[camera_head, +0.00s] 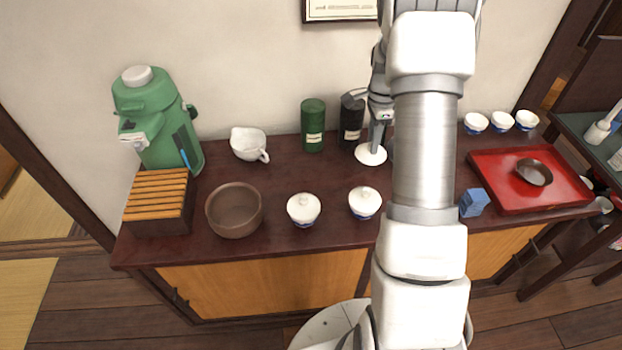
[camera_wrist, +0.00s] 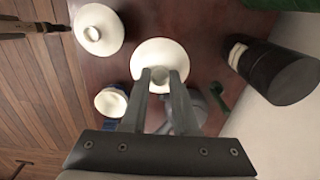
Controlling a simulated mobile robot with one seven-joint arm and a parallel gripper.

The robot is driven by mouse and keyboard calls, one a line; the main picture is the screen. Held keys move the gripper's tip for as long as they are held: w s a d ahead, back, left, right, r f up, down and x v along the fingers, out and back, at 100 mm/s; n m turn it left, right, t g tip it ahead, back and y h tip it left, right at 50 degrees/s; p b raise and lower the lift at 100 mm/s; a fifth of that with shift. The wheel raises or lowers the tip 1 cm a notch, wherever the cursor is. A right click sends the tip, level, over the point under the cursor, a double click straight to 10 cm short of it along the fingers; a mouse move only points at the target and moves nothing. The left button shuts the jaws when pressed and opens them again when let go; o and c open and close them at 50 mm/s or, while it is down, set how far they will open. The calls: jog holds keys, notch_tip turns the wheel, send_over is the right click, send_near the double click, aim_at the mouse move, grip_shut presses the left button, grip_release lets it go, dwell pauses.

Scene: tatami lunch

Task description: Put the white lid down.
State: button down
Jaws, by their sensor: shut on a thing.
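The white lid (camera_head: 370,155) is in my gripper, near the black canister at the back of the dark red table. In the wrist view the lid (camera_wrist: 158,55) is a round white disc with its knob between the fingers. My gripper (camera_wrist: 167,78) is shut on that knob; in the head view it (camera_head: 379,128) points down at the lid. I cannot tell whether the lid touches the table (camera_head: 275,180). An open white cup (camera_wrist: 110,101) with blue on its outside stands nearby in the wrist view; my arm hides it in the head view.
Two lidded cups (camera_head: 303,210) (camera_head: 364,204) stand at the front. Black (camera_head: 351,122) and green (camera_head: 313,125) canisters stand behind. A brown bowl (camera_head: 234,211), white pitcher (camera_head: 249,144), blue block (camera_head: 474,202) and red tray (camera_head: 492,178) surround them. Tabletop between pitcher and lidded cups is clear.

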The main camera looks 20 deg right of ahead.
jog(key=w+a+f, duration=0.2)
jog(key=a, duration=0.1)
jog(key=w+a+f, duration=0.2)
jog(key=a, duration=0.1)
jog(key=w+a+f+b, duration=0.1)
jog(key=w+a+f, duration=0.1)
jog(key=a+f, duration=0.1)
jog(key=shift+w+a, duration=0.25)
jog(key=shift+a, duration=0.3)
jog(key=shift+f, duration=2)
jog(key=shift+f, duration=0.1)
jog(key=shift+f+b, duration=0.15)
jog(key=shift+b, duration=0.2)
jog(key=c, duration=0.7)
grip_release()
jog(key=shift+r, duration=0.2)
